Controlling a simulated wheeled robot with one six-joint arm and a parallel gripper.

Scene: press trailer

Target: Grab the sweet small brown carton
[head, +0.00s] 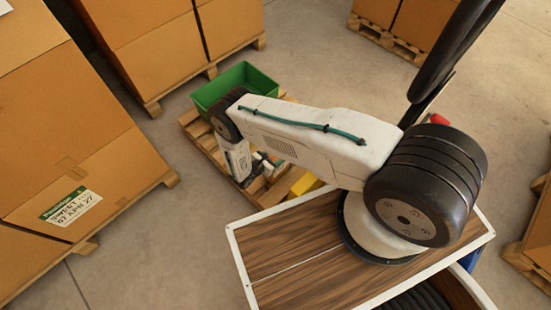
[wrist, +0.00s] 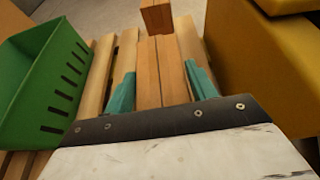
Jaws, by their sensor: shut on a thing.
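A small brown carton (wrist: 162,85) with a seam along its top lies between the teal fingers of my gripper (wrist: 160,68) in the wrist view. My gripper is shut on it, with one finger at each side. No lettering on this carton can be read from here. In the head view my gripper (head: 262,168) points down over the wooden pallet (head: 200,140), partly hidden by my arm, and the carton cannot be made out there.
A green slotted crate (wrist: 50,75) stands left of my gripper. A yellow box (wrist: 262,60) stands close on the right. A small brown block (wrist: 157,18) is just beyond the carton. A large carton (head: 75,190) labelled SWEET stands at the left in the head view.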

